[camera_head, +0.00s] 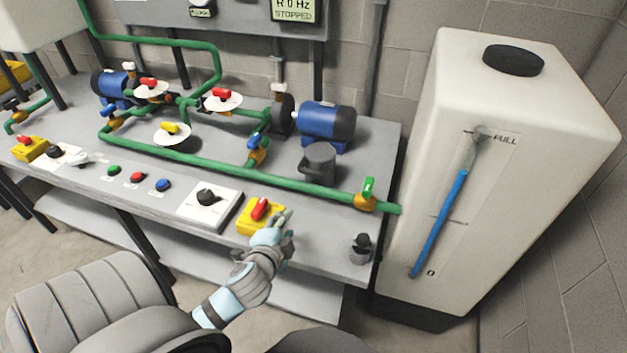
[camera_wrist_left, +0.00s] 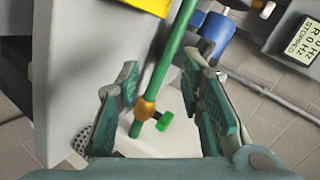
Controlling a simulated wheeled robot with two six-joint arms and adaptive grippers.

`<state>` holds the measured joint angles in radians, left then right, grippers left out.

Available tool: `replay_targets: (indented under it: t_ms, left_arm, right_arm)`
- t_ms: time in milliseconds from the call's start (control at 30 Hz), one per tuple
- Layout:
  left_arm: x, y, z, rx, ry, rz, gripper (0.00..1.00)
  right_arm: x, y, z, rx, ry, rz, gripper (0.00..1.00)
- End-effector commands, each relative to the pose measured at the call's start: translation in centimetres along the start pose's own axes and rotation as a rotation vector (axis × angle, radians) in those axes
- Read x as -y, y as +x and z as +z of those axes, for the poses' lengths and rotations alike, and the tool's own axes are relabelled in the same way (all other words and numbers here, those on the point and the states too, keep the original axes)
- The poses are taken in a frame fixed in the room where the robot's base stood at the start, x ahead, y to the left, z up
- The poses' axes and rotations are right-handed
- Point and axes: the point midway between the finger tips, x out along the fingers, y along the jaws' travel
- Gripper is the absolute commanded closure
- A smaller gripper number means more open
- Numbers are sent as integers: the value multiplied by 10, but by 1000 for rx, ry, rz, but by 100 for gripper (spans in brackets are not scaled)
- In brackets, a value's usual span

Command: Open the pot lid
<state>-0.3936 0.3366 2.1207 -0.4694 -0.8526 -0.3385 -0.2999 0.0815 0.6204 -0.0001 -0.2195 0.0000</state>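A dark grey pot (camera_head: 320,163) with a flat round top stands on the grey bench, in front of the right blue pump. Its top looks closed; the lid cannot be told clearly from the body. My left gripper (camera_head: 278,221) is over the bench's front edge, beside the red switch, nearer the camera than the pot and apart from it. In the left wrist view my left gripper (camera_wrist_left: 163,72) has its fingers wide apart with nothing held. The pot cannot be made out there. My right gripper is not in view.
A green pipe (camera_head: 230,166) with a green-handled valve (camera_head: 368,196) runs along the bench. A yellow box with a red switch (camera_head: 260,208) and a small dark knob (camera_head: 361,247) are near the front edge. A white tank (camera_head: 510,150) stands right.

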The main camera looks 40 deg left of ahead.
Motion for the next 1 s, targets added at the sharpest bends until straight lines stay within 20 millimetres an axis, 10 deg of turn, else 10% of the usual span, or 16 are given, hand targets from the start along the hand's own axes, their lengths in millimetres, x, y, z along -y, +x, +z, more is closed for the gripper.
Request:
replay_targets:
  t_ms: [200, 700, 1000]
  left_arm:
    - [48, 29, -30, -151, 360, -215, 65]
    - [70, 142, -55, -159, 371, -223, 65]
    - [75, 166, -60, -160, 372, -221, 65]
  right_arm:
    - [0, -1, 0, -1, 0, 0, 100]
    - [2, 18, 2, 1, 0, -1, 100]
    - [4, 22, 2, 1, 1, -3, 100]
